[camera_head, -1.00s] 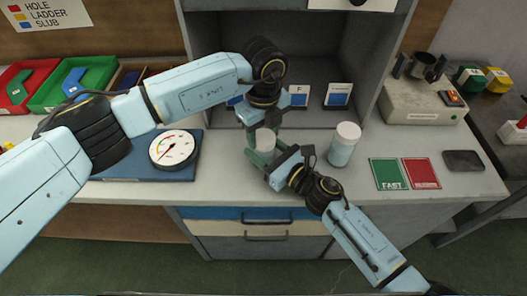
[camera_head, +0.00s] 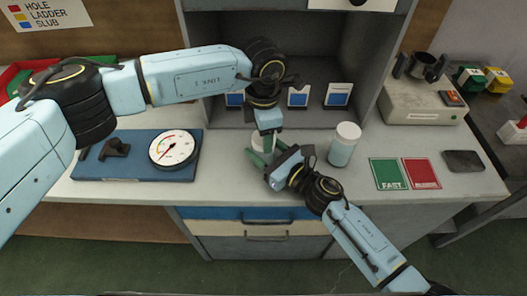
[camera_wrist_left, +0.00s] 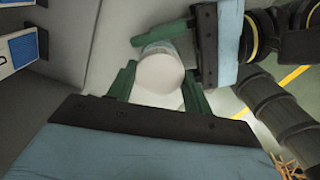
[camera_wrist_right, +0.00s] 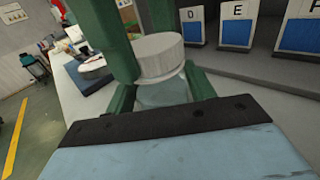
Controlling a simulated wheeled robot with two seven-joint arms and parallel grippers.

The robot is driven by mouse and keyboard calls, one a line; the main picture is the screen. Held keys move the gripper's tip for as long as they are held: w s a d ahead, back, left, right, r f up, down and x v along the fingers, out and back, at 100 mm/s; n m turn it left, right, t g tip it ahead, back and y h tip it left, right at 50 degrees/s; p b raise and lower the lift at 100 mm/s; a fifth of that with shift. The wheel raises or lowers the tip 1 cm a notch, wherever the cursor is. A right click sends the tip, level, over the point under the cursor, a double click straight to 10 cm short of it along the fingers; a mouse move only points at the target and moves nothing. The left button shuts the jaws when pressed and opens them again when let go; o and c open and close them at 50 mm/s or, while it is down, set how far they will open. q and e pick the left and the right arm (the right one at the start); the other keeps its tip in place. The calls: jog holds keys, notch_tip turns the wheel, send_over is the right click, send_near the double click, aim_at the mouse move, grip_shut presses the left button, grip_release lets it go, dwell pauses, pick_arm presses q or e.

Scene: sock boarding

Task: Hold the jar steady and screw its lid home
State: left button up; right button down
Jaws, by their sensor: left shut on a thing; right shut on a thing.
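The jar, a small clear pale-green one (camera_wrist_right: 163,93), stands upright in the right wrist view. My right gripper (camera_head: 259,155) is shut around its body from the front. The white ribbed lid (camera_wrist_right: 158,55) is on top of the jar; it also shows from above in the left wrist view (camera_wrist_left: 160,73). My left gripper (camera_head: 268,136) points down over the jar and is shut on the lid, with a green finger on either side. In the head view the grippers hide most of the jar. I cannot tell how tightly the lid is seated.
A second white-lidded jar (camera_head: 343,145) stands close to the right. A dial gauge (camera_head: 172,149) on a blue board is to the left. Behind is a grey cubby (camera_head: 331,72) with lettered cards. Green and red cards (camera_head: 388,174) lie at the right.

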pick_arm(q)
jog(key=m, duration=0.5)
jog(key=shift+m, duration=0.4)
jog(key=m, duration=0.4)
jog(key=shift+m, duration=0.3)
jog(key=o, duration=1.2)
notch_tip(320, 180, up, 12)
pick_arm(e)
jog(key=shift+c, duration=2.2)
grip_release()
